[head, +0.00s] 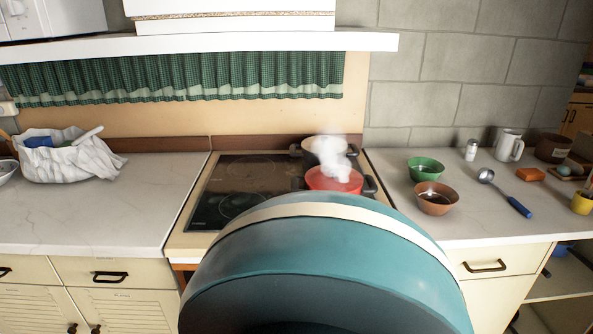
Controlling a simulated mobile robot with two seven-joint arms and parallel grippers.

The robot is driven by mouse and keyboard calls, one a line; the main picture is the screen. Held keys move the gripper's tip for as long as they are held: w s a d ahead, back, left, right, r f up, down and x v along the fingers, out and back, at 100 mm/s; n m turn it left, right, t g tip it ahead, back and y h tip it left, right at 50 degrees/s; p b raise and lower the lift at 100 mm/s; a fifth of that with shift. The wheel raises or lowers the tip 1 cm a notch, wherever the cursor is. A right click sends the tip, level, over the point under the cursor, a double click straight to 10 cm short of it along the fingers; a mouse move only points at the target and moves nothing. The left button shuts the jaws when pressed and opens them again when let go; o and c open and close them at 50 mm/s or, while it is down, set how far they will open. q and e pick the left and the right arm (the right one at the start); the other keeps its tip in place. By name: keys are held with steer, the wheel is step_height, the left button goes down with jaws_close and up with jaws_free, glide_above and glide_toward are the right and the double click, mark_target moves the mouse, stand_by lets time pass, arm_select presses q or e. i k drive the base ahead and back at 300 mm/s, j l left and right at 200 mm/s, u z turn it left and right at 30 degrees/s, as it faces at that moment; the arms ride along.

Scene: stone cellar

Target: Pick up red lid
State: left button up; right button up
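A red round lid (322,181) shows on the right side of the stove top, apparently on a pot with dark side handles. White steam rises over it and blurs its middle, so I cannot make out a knob. The lower front of the pot is hidden behind a large teal rounded shape with a cream band close to the camera. Neither of my grippers is in view.
A second pot (311,157) stands behind the red lid. The black stove top (232,190) is bare on its left. Right of the stove are a green bowl (425,168), a brown bowl (436,199) and a blue-handled ladle (504,191). A white shelf (200,47) overhangs the back.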

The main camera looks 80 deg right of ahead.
mark_target(334, 175)
steer(key=z, duration=3.5)
